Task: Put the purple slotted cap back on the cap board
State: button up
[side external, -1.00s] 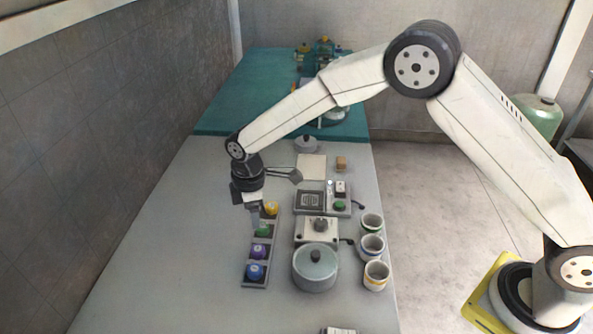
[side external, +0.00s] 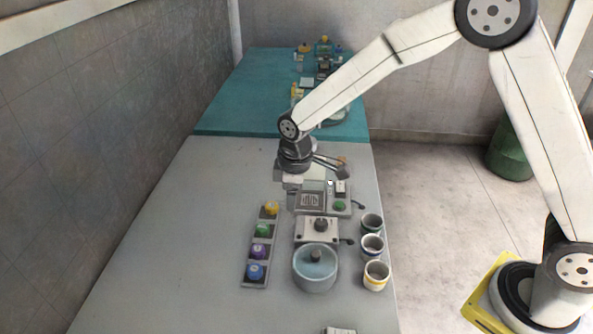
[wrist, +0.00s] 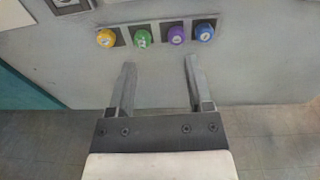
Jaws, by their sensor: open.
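The purple slotted cap (side external: 258,251) sits on the dark cap board (side external: 247,283), between the green cap (side external: 262,230) and the blue cap (side external: 255,271). The purple cap also shows in the wrist view (wrist: 176,35), apart from my fingers. A yellow cap (side external: 271,208) is at the board's far end. My gripper (side external: 292,204) is raised to the right of the board's far end, by the flat dark-topped unit. In the wrist view my gripper (wrist: 159,62) is open with nothing between its fingers.
A round pot (side external: 315,277) and a white unit with a dark knob (side external: 319,229) stand right of the board. Three cups (side external: 376,276) line the table's right edge. A dark-topped unit (side external: 310,200) is near my gripper. The table left of the board is clear.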

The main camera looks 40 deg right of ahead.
jog(key=s+d+r+m+t, duration=0.1)
jog(key=s+d+m, duration=0.3)
jog(key=s, duration=0.4)
jog(key=s+d+r+m, duration=0.1)
jog(key=s+d+m, duration=0.4)
jog(key=s+d, duration=0.2)
jog(key=shift+s+r+t, duration=0.4)
jog(key=shift+s, duration=0.75)
